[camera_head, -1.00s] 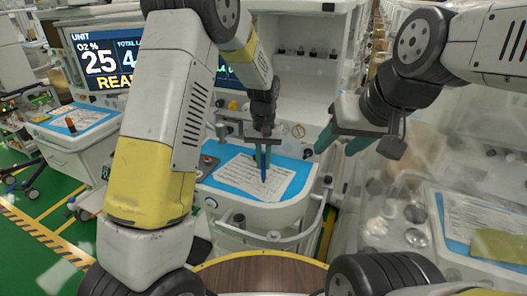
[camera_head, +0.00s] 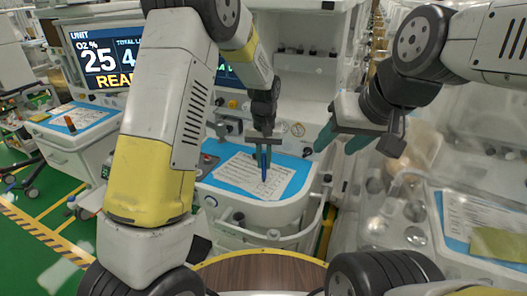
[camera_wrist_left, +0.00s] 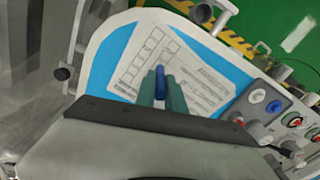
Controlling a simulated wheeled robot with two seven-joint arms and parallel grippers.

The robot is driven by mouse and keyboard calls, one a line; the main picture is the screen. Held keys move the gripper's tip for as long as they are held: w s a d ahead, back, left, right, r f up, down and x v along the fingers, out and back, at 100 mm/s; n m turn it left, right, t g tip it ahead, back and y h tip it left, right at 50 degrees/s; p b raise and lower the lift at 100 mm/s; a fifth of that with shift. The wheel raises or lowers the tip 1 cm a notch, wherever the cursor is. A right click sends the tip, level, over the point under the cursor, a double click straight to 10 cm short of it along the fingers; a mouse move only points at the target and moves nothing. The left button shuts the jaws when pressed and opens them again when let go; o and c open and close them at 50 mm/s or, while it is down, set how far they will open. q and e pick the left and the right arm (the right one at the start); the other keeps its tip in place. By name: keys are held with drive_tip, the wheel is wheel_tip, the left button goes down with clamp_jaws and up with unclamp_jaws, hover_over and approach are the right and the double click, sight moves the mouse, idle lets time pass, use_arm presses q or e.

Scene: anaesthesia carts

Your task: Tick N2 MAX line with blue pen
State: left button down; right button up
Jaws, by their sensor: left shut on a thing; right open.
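My left gripper (camera_head: 263,158) is shut on the blue pen (camera_head: 264,172) and holds it pointing down over the checklist paper (camera_head: 242,175). The pen also shows between the fingers in the left wrist view (camera_wrist_left: 160,82). The paper (camera_wrist_left: 135,62) there has a column of boxes beside lines of print, too small to read, so I cannot tell the N2 MAX line. I cannot tell whether the pen tip touches the paper. My right gripper (camera_head: 335,138) is open and empty, to the right above the cart.
The paper lies on a blue mat (camera_head: 285,190) on the cart's white tray (camera_head: 262,213). Knobs and buttons (camera_wrist_left: 275,106) stand close by the tray. A monitor (camera_head: 105,60) is at the left back. Another cart with papers (camera_head: 480,215) stands at the right.

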use_arm(q)
drive_tip(key=shift+s+d+f, duration=0.1)
drive_tip(key=shift+s+d, duration=0.1)
drive_tip(key=shift+d, duration=0.05)
idle(0.8)
drive_tip(key=shift+r, duration=3.55)
drive_tip(key=shift+f, duration=0.1)
drive_tip(key=shift+w+a+f, duration=0.15)
drive_tip(key=shift+a+f, duration=0.05)
drive_tip(key=shift+f, duration=1.2)
drive_tip(key=shift+w+a+f, duration=0.1)
drive_tip(key=shift+a+f, duration=0.1)
drive_tip(key=shift+f, duration=1.2)
drive_tip(key=shift+f, duration=0.55)
drive_tip(key=shift+s+d+f, duration=0.1)
drive_tip(key=shift+s+d, duration=0.15)
drive_tip(key=shift+d, duration=0.15)
drive_tip(key=shift+r, duration=3.55)
